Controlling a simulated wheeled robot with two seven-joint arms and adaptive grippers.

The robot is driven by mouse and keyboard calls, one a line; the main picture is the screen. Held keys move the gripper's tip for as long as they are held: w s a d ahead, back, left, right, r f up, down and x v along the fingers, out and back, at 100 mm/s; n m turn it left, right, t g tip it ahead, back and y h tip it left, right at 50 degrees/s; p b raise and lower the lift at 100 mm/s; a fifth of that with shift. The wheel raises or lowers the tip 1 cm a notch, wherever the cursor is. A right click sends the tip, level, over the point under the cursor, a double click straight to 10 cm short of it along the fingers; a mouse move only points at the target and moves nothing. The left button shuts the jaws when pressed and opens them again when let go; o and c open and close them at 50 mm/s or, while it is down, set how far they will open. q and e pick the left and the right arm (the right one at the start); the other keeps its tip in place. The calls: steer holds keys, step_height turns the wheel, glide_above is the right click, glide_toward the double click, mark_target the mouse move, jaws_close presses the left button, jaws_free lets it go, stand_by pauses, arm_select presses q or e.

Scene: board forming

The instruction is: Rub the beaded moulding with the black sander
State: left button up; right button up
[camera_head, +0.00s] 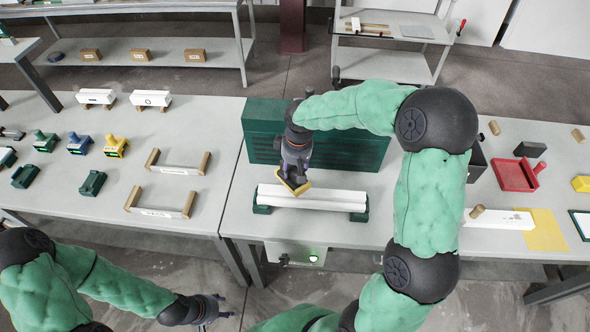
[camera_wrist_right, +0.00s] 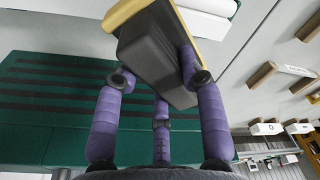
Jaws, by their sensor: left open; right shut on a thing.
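The beaded moulding (camera_head: 325,198) is a long white ridged piece lying across two dark green cradles (camera_head: 262,203) on the middle table. My right gripper (camera_head: 296,170) is shut on the black sander, over the left half of the moulding. The sander's yellow pad (camera_head: 290,187) is tilted and overlaps the moulding's back edge; I cannot tell if they touch. In the right wrist view the sander's black body (camera_wrist_right: 158,52) sits between the purple fingers, with the white moulding (camera_wrist_right: 205,25) beyond. My left gripper (camera_head: 214,308) is open and empty, low in front of the tables.
A dark green ribbed box (camera_head: 262,130) stands behind the moulding. The left table holds coloured sanders (camera_head: 79,145), wooden-ended frames (camera_head: 160,212) and white blocks. A red tray (camera_head: 514,174) and yellow sheet (camera_head: 545,230) lie at right. My right arm covers part of the right side.

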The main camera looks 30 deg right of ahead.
steer(key=shift+r+p, duration=0.65)
steer(key=shift+r, duration=0.6)
